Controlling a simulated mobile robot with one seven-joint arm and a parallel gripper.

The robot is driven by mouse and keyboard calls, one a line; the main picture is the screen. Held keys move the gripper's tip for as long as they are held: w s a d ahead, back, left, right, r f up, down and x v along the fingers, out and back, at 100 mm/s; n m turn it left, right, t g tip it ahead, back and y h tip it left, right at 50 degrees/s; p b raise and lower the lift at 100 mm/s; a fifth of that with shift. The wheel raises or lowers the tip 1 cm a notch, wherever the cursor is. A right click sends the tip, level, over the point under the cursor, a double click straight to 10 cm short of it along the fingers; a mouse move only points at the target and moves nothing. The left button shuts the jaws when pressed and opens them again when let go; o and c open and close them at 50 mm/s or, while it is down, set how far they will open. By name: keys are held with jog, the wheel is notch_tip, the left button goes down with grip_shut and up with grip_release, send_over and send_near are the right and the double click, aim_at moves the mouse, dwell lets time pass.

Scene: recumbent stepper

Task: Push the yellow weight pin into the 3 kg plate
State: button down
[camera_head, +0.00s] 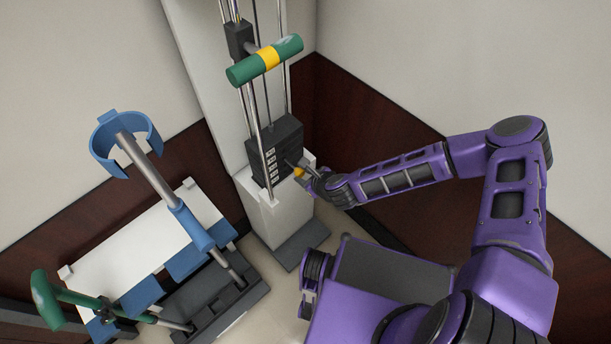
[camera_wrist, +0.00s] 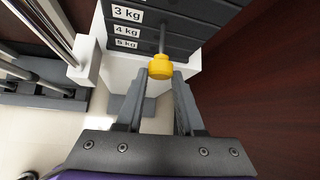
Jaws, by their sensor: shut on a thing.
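The weight stack (camera_head: 275,150) is a block of dark plates with white labels on the guide rods. In the wrist view, labels for the 3 kg plate (camera_wrist: 150,18), the 4 kg plate (camera_wrist: 125,31) and the 5 kg plate (camera_wrist: 125,44) show. The yellow weight pin (camera_wrist: 160,66) has a round yellow head and a grey shaft pointing at the stack. Its shaft end meets the stack's front around the 3 kg plate; whether it sits in a hole I cannot tell. My gripper (camera_wrist: 162,76) is shut on the yellow head, which also shows in the head view (camera_head: 299,173).
A green handle with a yellow band (camera_head: 268,59) hangs above the stack. A white housing (camera_head: 265,215) stands below it. A blue cuff on a post (camera_head: 127,137) and another green handle (camera_head: 47,299) are at the left. Dark-panelled walls (camera_head: 370,120) close the corner behind.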

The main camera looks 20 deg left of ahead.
aim_at(291, 164)
jog(key=shift+w+a+b, duration=0.15)
jog(key=shift+w+a, duration=0.25)
jog(key=shift+a, duration=0.4)
jog(key=shift+w+a+b, duration=0.2)
jog(key=shift+w+a, duration=0.2)
jog(key=shift+a, duration=0.35)
jog(key=shift+w+a+b, duration=0.15)
jog(key=shift+w+a, duration=0.25)
jog(key=shift+a, duration=0.4)
dwell(0.9)
dwell(0.6)
jog(key=shift+c, duration=2.2)
grip_release()
jog(key=shift+r, duration=0.1)
jog(key=shift+p+v, duration=0.7)
jog(key=shift+v, duration=2.25)
jog(key=shift+d, duration=0.15)
